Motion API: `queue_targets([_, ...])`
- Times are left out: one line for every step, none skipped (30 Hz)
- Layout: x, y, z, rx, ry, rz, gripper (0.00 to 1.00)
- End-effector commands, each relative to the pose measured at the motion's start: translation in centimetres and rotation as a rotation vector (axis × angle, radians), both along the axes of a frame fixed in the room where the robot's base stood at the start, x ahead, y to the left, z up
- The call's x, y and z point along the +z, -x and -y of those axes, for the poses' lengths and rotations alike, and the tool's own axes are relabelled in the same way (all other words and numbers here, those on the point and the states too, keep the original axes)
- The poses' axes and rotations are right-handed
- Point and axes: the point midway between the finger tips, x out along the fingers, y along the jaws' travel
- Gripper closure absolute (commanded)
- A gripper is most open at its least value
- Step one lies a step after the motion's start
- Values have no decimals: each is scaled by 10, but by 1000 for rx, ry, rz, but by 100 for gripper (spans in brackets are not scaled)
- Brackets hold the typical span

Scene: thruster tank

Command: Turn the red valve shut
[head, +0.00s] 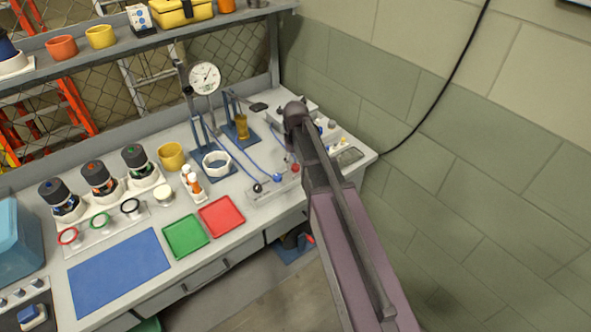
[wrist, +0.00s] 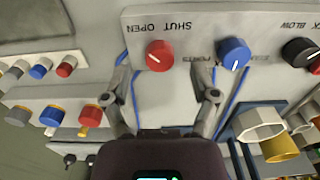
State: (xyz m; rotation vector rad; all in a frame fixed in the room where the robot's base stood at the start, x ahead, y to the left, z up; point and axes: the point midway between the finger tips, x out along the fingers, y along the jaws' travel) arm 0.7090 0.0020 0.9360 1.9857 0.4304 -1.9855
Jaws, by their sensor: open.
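The red valve (wrist: 160,55) is a round red knob on a pale panel (wrist: 200,85), with SHUT and OPEN lettering beside it, upside down in the wrist view. A small pale mark shows on its face. In the head view the red valve (head: 295,168) is at the right end of a small block on the bench, close to my arm. My gripper (wrist: 162,92) is open and empty. Its two fingers are apart, one on each side below the knob in the wrist picture, and do not appear to touch it. In the head view I cannot make out the fingers.
A blue knob (wrist: 233,53) and a black knob (wrist: 300,51) sit in line right of the red valve. More knobs are at the left. A dial gauge (head: 205,78) stands behind on the bench.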

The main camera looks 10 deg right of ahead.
Motion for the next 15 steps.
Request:
queue_targets([-8, 0, 0, 0, 0, 0, 24])
queue_targets([-9, 0, 0, 0, 0, 0, 24])
queue_targets([-12, 0, 0, 0, 0, 0, 24])
queue_targets([-13, 0, 0, 0, 0, 0, 24])
queue_targets([-14, 0, 0, 0, 0, 0, 24])
queue_targets([-16, 0, 0, 0, 0, 0, 24])
queue_targets([-17, 0, 0, 0, 0, 0, 24])
queue_targets([-18, 0, 0, 0, 0, 0, 24])
queue_targets([-19, 0, 0, 0, 0, 0, 24])
queue_targets([-19, 0, 0, 0, 0, 0, 24])
queue_targets([-20, 0, 0, 0, 0, 0, 24])
queue_targets([-20, 0, 0, 0, 0, 0, 24])
queue_targets([-20, 0, 0, 0, 0, 0, 24])
queue_targets([-20, 0, 0, 0, 0, 0, 24])
queue_targets([-20, 0, 0, 0, 0, 0, 24])
